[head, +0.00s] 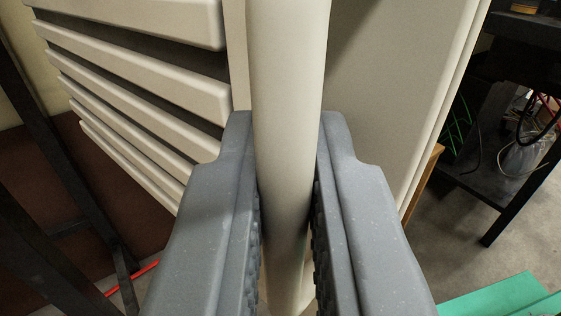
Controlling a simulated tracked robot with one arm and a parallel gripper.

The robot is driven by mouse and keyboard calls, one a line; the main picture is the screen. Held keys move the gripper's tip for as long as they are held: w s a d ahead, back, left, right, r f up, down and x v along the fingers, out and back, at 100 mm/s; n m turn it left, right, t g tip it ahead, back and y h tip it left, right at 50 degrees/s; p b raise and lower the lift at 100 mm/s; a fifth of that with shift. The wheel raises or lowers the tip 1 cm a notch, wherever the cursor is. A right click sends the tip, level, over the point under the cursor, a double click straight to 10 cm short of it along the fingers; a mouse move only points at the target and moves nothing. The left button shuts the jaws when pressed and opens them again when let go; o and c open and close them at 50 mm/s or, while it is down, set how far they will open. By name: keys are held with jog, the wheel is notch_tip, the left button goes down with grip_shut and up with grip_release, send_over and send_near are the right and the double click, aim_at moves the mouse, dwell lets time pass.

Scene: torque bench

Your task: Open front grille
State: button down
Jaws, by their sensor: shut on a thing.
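The front grille (150,85) is a cream panel with several slanted slats, at the upper left in the head view. A thick cream vertical bar, the handle (287,70), runs down the middle of the view. My gripper (287,215) is shut on this handle, with one grey finger on each side of it. The handle's lower part shows between the fingers. A plain cream panel (395,90) stands behind and to the right of the handle. I cannot tell whether the grille stands open or closed.
Dark metal legs (60,150) stand at the left over a brown surface (60,190). A dark shelf unit (515,150) with cables stands at the right. A green object (500,298) lies at the lower right. Grey floor (450,235) shows between.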

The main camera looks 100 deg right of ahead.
jog(key=shift+d, duration=0.2)
jog(key=c, duration=1.8)
grip_release()
jog(key=shift+w+f, duration=0.1)
jog(key=shift+a+f, duration=0.1)
jog(key=shift+a, duration=0.05)
